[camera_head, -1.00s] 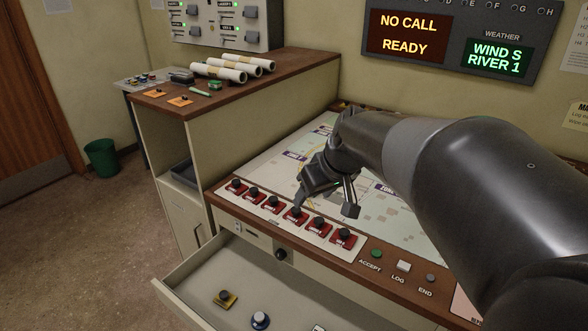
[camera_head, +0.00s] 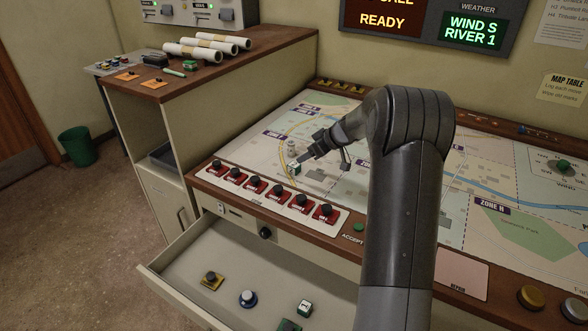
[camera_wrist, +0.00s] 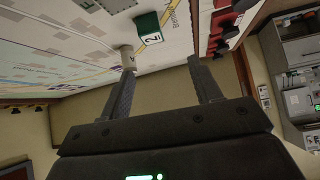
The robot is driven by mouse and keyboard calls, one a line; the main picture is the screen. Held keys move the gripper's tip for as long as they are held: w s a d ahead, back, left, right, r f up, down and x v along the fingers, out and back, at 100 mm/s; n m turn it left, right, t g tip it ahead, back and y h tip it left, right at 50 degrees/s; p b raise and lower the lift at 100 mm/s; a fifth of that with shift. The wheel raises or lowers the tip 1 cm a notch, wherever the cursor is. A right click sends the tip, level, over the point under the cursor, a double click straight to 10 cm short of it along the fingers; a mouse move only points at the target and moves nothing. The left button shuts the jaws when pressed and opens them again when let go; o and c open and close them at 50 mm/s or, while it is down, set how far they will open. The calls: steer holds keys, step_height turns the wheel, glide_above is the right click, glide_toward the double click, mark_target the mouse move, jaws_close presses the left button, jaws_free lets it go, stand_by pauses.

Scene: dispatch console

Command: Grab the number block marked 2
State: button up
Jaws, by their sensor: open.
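The number block marked 2 (camera_wrist: 148,28) has a white face with the 2 and a green side. It rests on the map, and in the head view it is the small green-and-white block (camera_head: 295,169) just behind the row of red zone buttons. My gripper (camera_wrist: 160,66) is open and empty. In the wrist view the block lies beyond the fingertips, nearer the left finger. In the head view my gripper (camera_head: 322,160) is just to the right of the block, low over the map. The two appear apart.
A small pale cylinder (camera_wrist: 127,57) stands near the left fingertip, also visible behind the block (camera_head: 291,148). Red zone buttons (camera_head: 277,192) line the table front. The open drawer (camera_head: 180,270) holds a yellow-based knob, a blue knob and another green-and-white block (camera_head: 304,307).

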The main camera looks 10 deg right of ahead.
mark_target(293, 164)
steer(key=x, duration=0.7)
steer(key=d+x, duration=0.1)
steer(key=x, duration=0.3)
steer(key=shift+w+f, duration=0.35)
steer(key=shift+f, duration=0.15)
steer(key=c, duration=1.1)
